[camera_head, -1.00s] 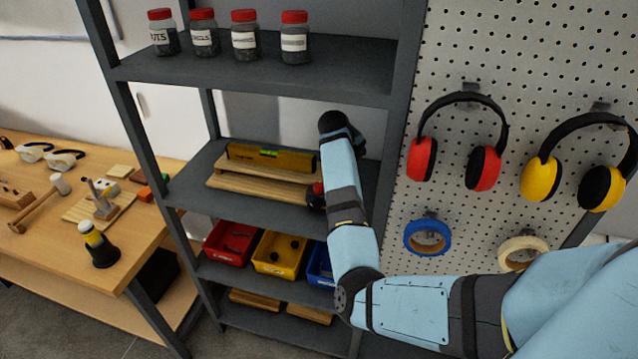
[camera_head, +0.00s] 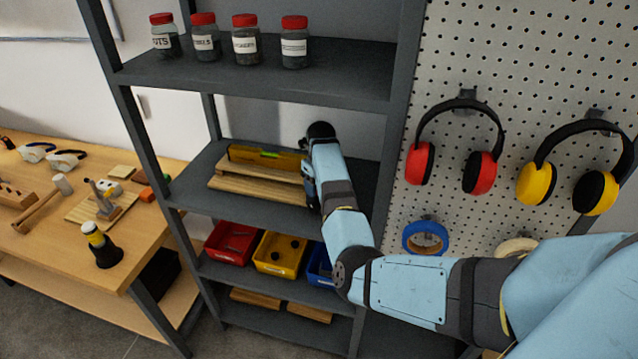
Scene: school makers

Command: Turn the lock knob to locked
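No lock knob can be made out in the head view. My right arm comes in from the right and reaches across the front of the grey shelf unit (camera_head: 345,90). Its far end is at the middle shelf, beside the yellow spirit level (camera_head: 262,156) and the wooden boards (camera_head: 262,184). The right gripper's fingers cannot be made out; they are hidden behind the arm or too dark to tell. My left gripper is not in view.
Jars with red lids (camera_head: 294,42) stand on the top shelf. Red (camera_head: 215,252), yellow (camera_head: 262,266) and blue bins sit lower. Red earmuffs (camera_head: 420,163) and yellow earmuffs (camera_head: 536,183) hang on the pegboard (camera_head: 520,60). A workbench (camera_head: 150,225) with tools stands left.

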